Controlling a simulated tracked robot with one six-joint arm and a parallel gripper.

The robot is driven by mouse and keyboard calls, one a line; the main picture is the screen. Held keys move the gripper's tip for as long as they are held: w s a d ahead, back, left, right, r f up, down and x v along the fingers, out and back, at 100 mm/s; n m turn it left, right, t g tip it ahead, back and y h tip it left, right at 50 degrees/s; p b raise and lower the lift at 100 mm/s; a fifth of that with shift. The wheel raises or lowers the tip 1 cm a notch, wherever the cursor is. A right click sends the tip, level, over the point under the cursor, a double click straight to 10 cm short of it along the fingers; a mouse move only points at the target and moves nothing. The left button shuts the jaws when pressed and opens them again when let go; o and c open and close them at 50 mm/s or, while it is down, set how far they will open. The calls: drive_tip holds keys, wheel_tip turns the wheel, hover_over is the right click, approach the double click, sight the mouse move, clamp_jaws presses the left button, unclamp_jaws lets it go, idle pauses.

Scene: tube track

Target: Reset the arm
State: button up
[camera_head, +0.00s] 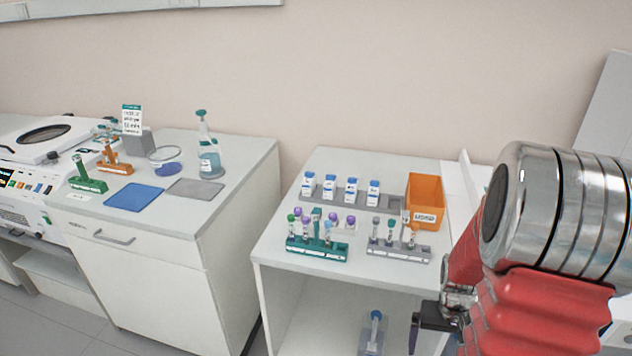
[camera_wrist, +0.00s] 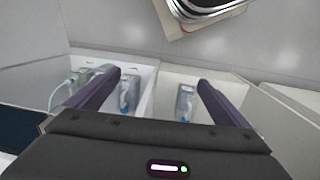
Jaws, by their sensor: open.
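My gripper (camera_head: 418,332) hangs at the lower right in the head view, beside the front right of the white table (camera_head: 375,262) and below its top. My red and silver arm is folded close above and behind it. In the wrist view my gripper (camera_wrist: 158,82) shows two dark purple fingers spread wide apart. Nothing is held between them. Beyond the fingers, apart from them, are white-walled bays with small grey and blue items (camera_wrist: 186,102) inside.
The table carries a green tube rack (camera_head: 318,252), a grey tube rack (camera_head: 398,254), several white bottles (camera_head: 351,190) and an orange bin (camera_head: 425,200). A blue-capped bottle (camera_head: 373,330) stands on the shelf below. A cabinet (camera_head: 150,270) with lab items stands left, across a gap.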

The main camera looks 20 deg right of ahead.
drive_tip(key=s+a+r+n+t, duration=0.2)
drive_tip(key=a+r+n+t, duration=0.4)
drive_tip(key=a+r, duration=2)
drive_tip(key=shift+a+r+y, duration=0.25)
drive_tip(key=shift+r+y, duration=0.05)
drive_tip(key=shift+r, duration=0.25)
drive_tip(key=shift+s, duration=0.1)
drive_tip(key=shift+c, duration=0.6)
